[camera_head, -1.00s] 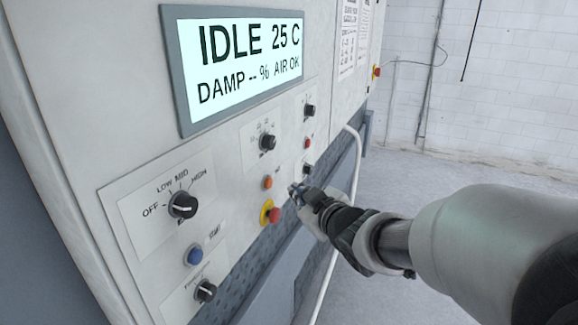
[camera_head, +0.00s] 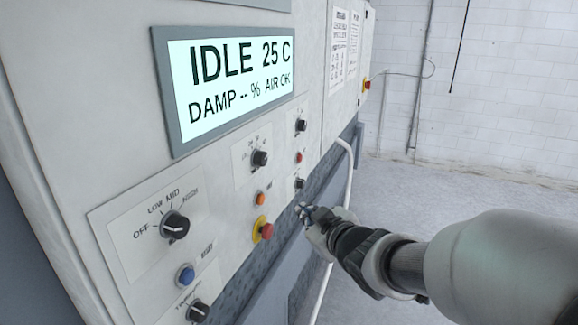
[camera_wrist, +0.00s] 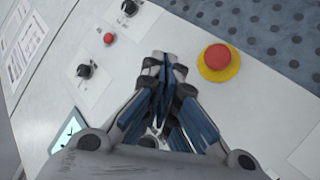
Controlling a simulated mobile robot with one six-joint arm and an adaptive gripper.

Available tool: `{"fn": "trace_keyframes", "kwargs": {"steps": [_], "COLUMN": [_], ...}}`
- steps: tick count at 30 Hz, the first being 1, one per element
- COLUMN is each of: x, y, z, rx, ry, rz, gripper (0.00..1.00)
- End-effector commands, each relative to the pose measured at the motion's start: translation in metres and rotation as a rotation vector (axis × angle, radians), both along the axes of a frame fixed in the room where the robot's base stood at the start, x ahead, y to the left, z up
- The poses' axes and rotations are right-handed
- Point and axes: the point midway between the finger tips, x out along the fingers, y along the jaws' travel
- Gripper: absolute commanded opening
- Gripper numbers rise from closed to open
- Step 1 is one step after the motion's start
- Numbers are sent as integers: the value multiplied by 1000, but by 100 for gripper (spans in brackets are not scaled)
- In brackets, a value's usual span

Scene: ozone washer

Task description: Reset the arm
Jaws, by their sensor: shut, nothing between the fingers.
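My gripper (camera_head: 303,210) is in front of the lower right of the washer's control panel, right of the red emergency stop on its yellow base (camera_head: 263,230). In the wrist view my gripper (camera_wrist: 163,62) has its blue and grey fingers together, with nothing between them. The same emergency stop (camera_wrist: 216,57) lies to the right of the fingertips there, apart from them. No contact with the panel is clear in either view.
The display (camera_head: 232,80) reads IDLE 25 C, DAMP -- %, AIR OK. A mode knob (camera_head: 175,225), a blue button (camera_head: 185,275), an orange button (camera_head: 260,198) and several small knobs sit on the panel. A white pipe (camera_head: 349,165) runs behind my gripper. Open floor (camera_head: 470,185) lies right.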

Motion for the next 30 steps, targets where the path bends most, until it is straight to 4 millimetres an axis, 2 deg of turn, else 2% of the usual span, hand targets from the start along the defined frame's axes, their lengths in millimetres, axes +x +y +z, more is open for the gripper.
{"fn": "trace_keyframes", "kwargs": {"steps": [2, 5, 6, 8, 9, 13, 15, 18, 21, 23, 30], "x": [-13, -46, -65, -97, -121, -201, -240, -284, -310, -318, -320], "y": [-27, -71, -89, -111, -123, -142, -144, -139, -134, -133, -132], "z": [0, -7, -13, -24, -32, -62, -76, -91, -100, -103, -103], "rx": [-9, -10, -5, 11, 28, 91, 125, 162, 183, 190, 191], "ry": [43, 150, 204, 294, 357, 562, 662, 775, 848, 871, 877], "rz": [-94, -257, -326, -421, -478, -619, -665, -700, -714, -717, -718], "gripper": [0, 0, 0, 0, 0, 0, 0, 0, 0, 0, 0]}}
